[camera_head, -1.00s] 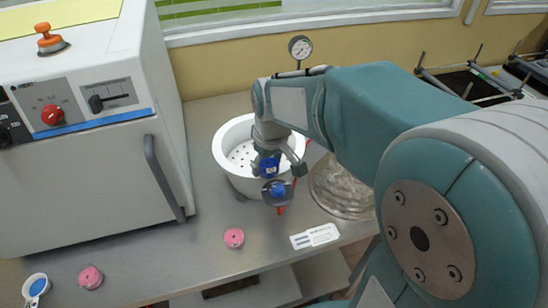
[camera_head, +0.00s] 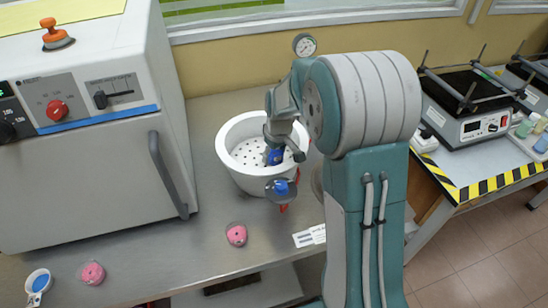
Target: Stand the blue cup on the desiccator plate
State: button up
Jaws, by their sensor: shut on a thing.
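The blue cup (camera_head: 276,157) is between the fingers of my gripper (camera_head: 283,150), which is shut on it. My fingers and wrist hide part of the cup. It is inside the white desiccator bowl (camera_head: 231,170), at the right side, over the perforated white desiccator plate (camera_head: 246,152). The cup looks slightly tilted. I cannot tell whether its base touches the plate.
A round dark piece with a blue centre (camera_head: 280,188) is at the bowl's front. Two pink objects (camera_head: 236,234) (camera_head: 92,273) and a small white dish with blue inside (camera_head: 39,282) are on the bench. An oven (camera_head: 85,130) stands left; a gauge (camera_head: 304,45) rises behind.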

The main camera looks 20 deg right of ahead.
jog(key=shift+d+f, duration=0.1)
jog(key=shift+f, duration=0.7)
jog(key=shift+f, duration=0.1)
jog(key=o, duration=1.1)
notch_tip(320, 180, up, 12)
jog(key=s, duration=0.2)
jog(key=s+a+r+m+t, duration=0.1)
jog(key=s+r+m+t, duration=0.1)
jog(key=s, duration=1)
jog(key=s+a+r+m+t, duration=0.1)
jog(key=s+r, duration=0.4)
jog(key=s, duration=0.8)
jog(key=shift+a+r+m+t+h, duration=0.3)
jog(key=shift+a+m+t, duration=0.15)
jog(key=shift+m, duration=0.25)
